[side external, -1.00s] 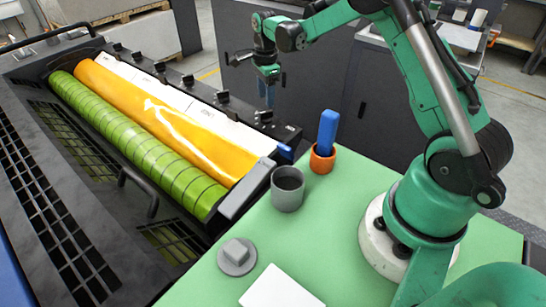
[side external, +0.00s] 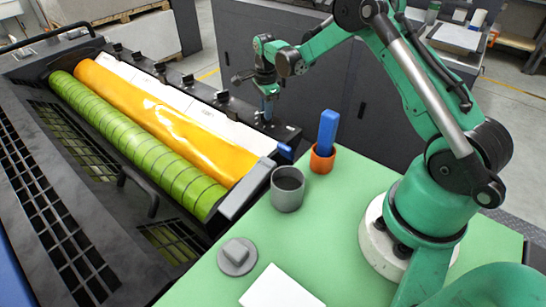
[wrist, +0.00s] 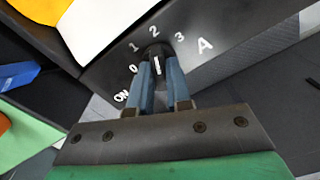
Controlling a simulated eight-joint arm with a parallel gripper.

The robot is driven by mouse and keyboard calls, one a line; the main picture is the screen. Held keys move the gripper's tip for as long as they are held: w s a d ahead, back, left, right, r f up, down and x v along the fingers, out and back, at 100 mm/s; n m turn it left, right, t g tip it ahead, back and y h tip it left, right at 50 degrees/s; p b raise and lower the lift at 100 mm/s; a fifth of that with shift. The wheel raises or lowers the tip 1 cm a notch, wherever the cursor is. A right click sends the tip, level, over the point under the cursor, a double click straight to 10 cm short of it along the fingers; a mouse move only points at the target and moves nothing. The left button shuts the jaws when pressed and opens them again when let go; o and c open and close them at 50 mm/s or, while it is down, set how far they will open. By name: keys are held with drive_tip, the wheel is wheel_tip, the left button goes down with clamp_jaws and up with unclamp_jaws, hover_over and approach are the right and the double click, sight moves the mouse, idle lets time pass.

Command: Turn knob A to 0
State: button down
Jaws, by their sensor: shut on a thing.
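Knob A (wrist: 157,64) is a black knob with a white pointer line, on a dark panel. Marks ON, 0, 1, 2 and 3 curve around it, with a large letter A to the right. Its pointer line points up toward the 2 in the wrist view. My gripper (wrist: 158,68) has its two blue-grey fingers around the knob, one on each side, shut on it. In the side external view, my gripper (side external: 268,116) reaches down to the near end of the knob row and mostly hides the knob.
Other black knobs (side external: 222,97) stand in a row along the press edge. An orange roller (side external: 165,118) and a green roller (side external: 130,140) lie beside them. A grey cup (side external: 287,196) and an orange holder (side external: 322,163) with a blue block (side external: 328,132) stand on the green table (side external: 340,225).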

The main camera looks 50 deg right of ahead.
drive_tip(key=shift+n, duration=0.3)
drive_tip(key=n, duration=0.9)
drive_tip(key=shift+n, duration=0.4)
drive_tip(key=n, duration=0.4)
drive_tip(key=shift+n, duration=2.8)
drive_tip(key=c, duration=0.8)
unclamp_jaws()
